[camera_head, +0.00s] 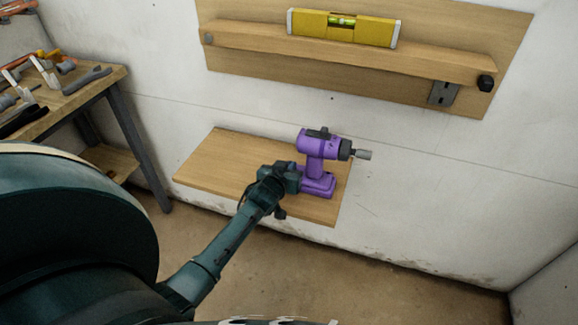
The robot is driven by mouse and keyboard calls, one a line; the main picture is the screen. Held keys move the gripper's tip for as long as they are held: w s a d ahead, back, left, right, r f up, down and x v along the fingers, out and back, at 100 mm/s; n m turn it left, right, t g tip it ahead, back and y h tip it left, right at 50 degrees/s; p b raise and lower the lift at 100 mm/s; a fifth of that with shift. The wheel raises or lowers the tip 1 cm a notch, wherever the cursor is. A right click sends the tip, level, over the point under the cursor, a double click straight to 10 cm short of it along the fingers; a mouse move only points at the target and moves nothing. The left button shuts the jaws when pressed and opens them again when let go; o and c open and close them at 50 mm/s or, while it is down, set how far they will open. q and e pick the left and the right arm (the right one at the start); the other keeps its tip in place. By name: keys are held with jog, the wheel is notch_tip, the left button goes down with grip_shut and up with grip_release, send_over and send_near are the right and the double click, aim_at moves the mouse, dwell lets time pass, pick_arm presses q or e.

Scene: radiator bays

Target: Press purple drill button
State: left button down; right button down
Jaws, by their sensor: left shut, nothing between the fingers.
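A purple drill (316,167) stands upright on a wooden wall shelf (215,160), with its dark chuck and grey bit pointing right. My left gripper (296,179) is shut and empty, at the left side of the drill's handle, just above the shelf. It overlaps the handle's left edge in the picture; I cannot tell whether it touches. The drill's button is not clearly visible, and the gripper hides part of the handle's left side. My right gripper is not in view.
A yellow spirit level (375,30) sits on an upper wooden wall shelf (350,58). A workbench (95,88) with several tools stands at the far left. The wall right of the drill is bare, and the floor (370,285) below is clear.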

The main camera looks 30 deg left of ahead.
pick_arm(q)
jog(key=shift+s+d+f, duration=0.1)
jog(key=shift+s+f, duration=0.15)
jog(key=shift+f, duration=0.3)
jog(key=shift+r+p, duration=0.25)
jog(key=shift+p, duration=0.1)
jog(key=r+p, duration=0.2)
jog(key=r, duration=0.1)
jog(key=r+p, duration=0.1)
jog(key=shift+w+a+r+p, duration=0.2)
jog(key=shift+w+r+p, duration=0.1)
jog(key=shift+w+p, duration=0.1)
jog(key=p+v, duration=0.1)
jog(key=v, duration=0.8)
jog(key=shift+s+r, duration=0.2)
jog(key=shift+s, duration=0.2)
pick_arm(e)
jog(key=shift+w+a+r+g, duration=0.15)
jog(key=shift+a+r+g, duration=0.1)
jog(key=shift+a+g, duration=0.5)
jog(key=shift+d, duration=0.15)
